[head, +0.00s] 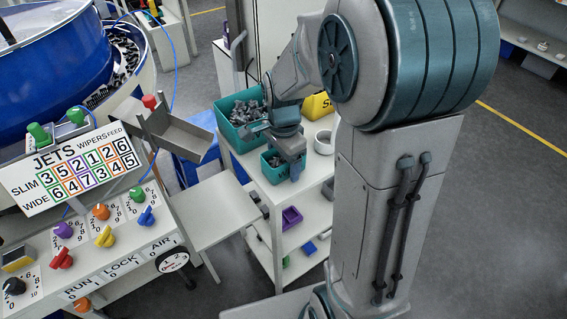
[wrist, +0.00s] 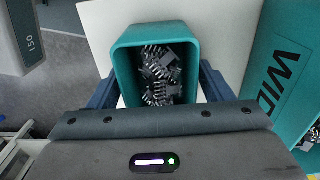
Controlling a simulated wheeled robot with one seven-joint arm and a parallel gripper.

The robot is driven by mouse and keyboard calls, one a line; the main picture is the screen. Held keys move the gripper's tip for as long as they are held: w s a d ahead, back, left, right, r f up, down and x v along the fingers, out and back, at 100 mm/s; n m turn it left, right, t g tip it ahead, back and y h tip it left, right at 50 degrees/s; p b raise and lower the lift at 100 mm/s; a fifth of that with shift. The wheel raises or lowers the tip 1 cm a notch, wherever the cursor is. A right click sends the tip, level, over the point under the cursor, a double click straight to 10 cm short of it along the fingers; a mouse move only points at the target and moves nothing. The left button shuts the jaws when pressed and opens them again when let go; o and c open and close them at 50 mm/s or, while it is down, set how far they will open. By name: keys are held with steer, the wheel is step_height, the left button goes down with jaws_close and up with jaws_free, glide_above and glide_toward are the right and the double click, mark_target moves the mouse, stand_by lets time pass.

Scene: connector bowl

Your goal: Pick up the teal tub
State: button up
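A small teal tub (head: 270,168) holding grey connector pieces stands upright on the white table top. In the wrist view the tub (wrist: 126,72) is in the middle, its open top towards me. My gripper (head: 288,158) is down at the tub. Its two dark fingers (wrist: 158,84) stand one on each side of the tub, with narrow strips of white showing between them and the tub's walls. It looks open around the tub. The fingertips' lower reach is partly hidden by the tub.
A larger teal bin (head: 227,129), lettered in the wrist view (wrist: 267,75) and holding grey parts, stands close beside the tub. A purple bin (head: 291,218) sits on the shelf below.

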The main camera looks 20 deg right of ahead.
steer(key=c, duration=0.8)
steer(key=shift+r, duration=0.1)
step_height(320, 180, up, 10)
steer(key=p, duration=0.1)
stand_by(0.4)
